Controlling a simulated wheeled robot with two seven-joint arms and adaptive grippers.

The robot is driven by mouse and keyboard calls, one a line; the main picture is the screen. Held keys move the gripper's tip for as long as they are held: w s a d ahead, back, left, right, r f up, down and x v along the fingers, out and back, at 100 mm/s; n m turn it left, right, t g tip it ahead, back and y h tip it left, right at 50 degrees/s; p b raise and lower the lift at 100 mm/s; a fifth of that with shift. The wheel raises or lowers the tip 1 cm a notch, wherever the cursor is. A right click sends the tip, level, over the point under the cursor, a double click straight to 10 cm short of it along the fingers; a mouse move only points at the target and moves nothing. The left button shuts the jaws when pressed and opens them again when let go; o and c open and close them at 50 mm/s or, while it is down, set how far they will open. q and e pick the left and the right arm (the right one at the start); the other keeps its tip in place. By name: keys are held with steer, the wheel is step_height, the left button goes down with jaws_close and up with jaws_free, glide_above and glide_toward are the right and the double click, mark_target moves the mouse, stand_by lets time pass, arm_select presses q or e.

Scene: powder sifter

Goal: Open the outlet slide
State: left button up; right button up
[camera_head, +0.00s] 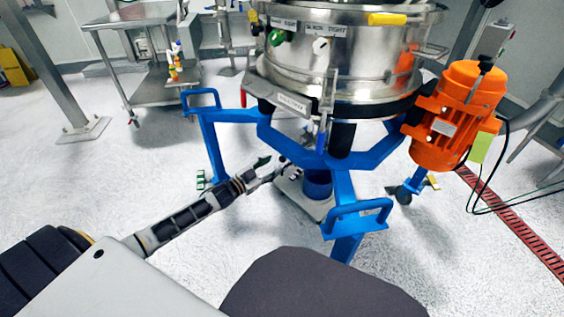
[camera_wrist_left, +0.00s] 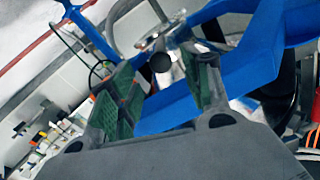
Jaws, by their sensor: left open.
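The powder sifter has a round steel drum (camera_head: 345,65) standing on a blue frame (camera_head: 345,185). My left gripper (camera_head: 276,168) reaches in from the left, below the drum and next to the frame. In the left wrist view the gripper (camera_wrist_left: 156,70) is open, with its green-padded fingers either side of a round dark knob (camera_wrist_left: 160,62). The knob is near the fingertips, and a metal bracket (camera_wrist_left: 158,38) shows behind it. I cannot tell whether the fingers touch the knob. The outlet slide is not clear in the head view. My right gripper is not in view.
A blue container (camera_head: 317,182) stands on a pale platform (camera_head: 293,199) under the sifter. An orange motor (camera_head: 460,115) hangs at the right. A blue handle (camera_head: 357,217) juts out at the front. A steel table (camera_head: 150,95) stands back left.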

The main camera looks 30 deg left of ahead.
mark_target(281, 160)
arm_select(q)
steer(key=shift+b+x, duration=0.35)
steer(key=shift+x, duration=0.6)
steer(key=shift+b+x, duration=0.55)
steer(key=shift+x, duration=0.8)
steer(key=shift+w+d, duration=0.25)
steer(key=shift+w, duration=0.4)
steer(key=c, duration=0.9)
jaws_close()
